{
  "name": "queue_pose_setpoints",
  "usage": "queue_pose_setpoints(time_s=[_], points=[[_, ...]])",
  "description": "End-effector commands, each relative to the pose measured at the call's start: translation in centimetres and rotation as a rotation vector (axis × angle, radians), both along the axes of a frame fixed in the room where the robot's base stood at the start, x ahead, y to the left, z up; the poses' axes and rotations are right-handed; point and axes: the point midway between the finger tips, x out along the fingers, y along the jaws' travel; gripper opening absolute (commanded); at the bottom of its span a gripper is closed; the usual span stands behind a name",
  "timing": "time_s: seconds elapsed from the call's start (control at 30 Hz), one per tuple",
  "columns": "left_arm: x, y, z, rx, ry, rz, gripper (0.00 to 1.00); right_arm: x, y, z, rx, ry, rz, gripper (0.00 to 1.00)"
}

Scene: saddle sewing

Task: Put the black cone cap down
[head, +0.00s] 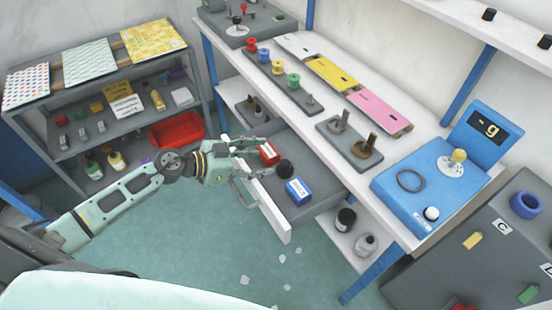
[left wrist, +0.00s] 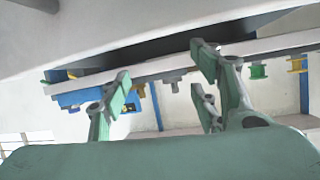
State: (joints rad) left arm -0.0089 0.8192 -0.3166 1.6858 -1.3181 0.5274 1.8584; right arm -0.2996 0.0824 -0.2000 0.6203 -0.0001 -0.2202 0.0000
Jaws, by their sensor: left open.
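A small black rounded piece (head: 285,168), which looks like the black cone cap, sits in the open drawer (head: 318,203), between a red box (head: 268,153) and a blue box (head: 298,191). My left gripper (head: 250,170) is at the drawer's white front, just left of these things. Its fingers are spread apart and I see nothing between them. In the left wrist view the open fingers (left wrist: 165,88) also show empty, and the cap cannot be made out there. My right gripper is not in view.
The drawer sits under a white bench (head: 330,128) with spools, coloured plates and a blue scale (head: 425,195). A grey shelf rack with a red bin (head: 177,130) stands at the left. The green floor (head: 200,240) between is open, with a few pale scraps.

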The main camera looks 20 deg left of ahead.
Motion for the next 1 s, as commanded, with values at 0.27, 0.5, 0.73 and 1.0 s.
queue_pose_setpoints(time_s=[0.27,0.5,0.73,1.0], points=[[-2.2,2.2,1.3,0.000,-0.002,-0.002,0.57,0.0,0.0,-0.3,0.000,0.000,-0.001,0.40],[-2.4,2.4,1.6,-0.001,-0.003,-0.001,0.57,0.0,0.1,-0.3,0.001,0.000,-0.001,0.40],[-2.3,2.4,1.6,-0.001,-0.003,-0.001,0.57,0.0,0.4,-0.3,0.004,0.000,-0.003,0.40],[-2.3,2.4,1.6,-0.001,-0.003,-0.001,0.57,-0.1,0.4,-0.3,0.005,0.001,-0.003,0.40]])
